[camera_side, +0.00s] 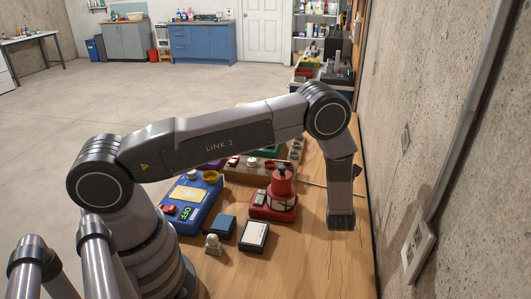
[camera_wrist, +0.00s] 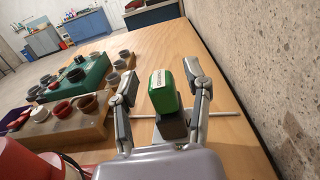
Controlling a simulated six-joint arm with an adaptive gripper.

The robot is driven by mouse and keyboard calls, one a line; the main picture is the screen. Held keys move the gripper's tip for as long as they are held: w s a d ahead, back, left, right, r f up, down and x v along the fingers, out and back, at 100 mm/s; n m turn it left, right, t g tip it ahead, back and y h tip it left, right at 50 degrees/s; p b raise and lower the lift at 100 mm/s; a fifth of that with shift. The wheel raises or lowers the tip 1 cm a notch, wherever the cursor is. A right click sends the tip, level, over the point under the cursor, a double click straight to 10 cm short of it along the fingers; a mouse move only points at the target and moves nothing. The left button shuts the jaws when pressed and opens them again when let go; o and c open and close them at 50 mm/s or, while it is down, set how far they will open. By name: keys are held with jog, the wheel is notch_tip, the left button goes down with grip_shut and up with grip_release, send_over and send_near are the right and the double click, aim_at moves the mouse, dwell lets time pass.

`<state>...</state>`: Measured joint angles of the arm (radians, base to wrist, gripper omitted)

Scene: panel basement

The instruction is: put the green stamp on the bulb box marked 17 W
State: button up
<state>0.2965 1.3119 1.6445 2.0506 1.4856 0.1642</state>
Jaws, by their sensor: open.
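In the wrist view, my gripper (camera_wrist: 162,82) is open, a finger on each side of a green block (camera_wrist: 164,92) with a white label on one face. It looks like the green stamp. A dark grey block (camera_wrist: 172,127) shows just below it. I cannot tell whether either finger touches the green block. In the side view, the end of my arm hides the fingers and this block. No bulb box marked 17 W can be made out; the label's writing is too small to read.
A white rod (camera_wrist: 222,114) lies on the table. A concrete wall (camera_side: 440,120) bounds the right.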

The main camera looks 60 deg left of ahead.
jog(key=v, duration=1.1)
jog(key=s+a+r+n+g+h, duration=0.1)
jog(key=s+a+r+n+g, duration=0.35)
jog(key=r, duration=0.25)
jog(key=s+a+r+n+g, duration=0.4)
jog(key=s+r+n, duration=0.15)
jog(key=r, duration=0.25)
jog(key=s+a+r+n+g+h, duration=0.1)
jog(key=s+a+r+n+g, duration=0.3)
jog(key=r+n, duration=0.25)
jog(key=s+d+r+n+t+h, duration=0.2)
jog(key=s+d+r+n+h, duration=0.1)
jog(key=s, duration=0.6)
jog(key=s+d+r+n+t+h, duration=0.2)
jog(key=s+r+n+t+h, duration=0.1)
jog(key=s+r+n+h, duration=0.2)
jog(key=s+n+h, duration=0.2)
jog(key=s, duration=0.2)
jog(key=shift+s+d+r+h, duration=0.2)
jog(key=shift+d+r+h, duration=0.15)
jog(key=shift+h, duration=0.05)
jog(key=shift+n, duration=0.25)
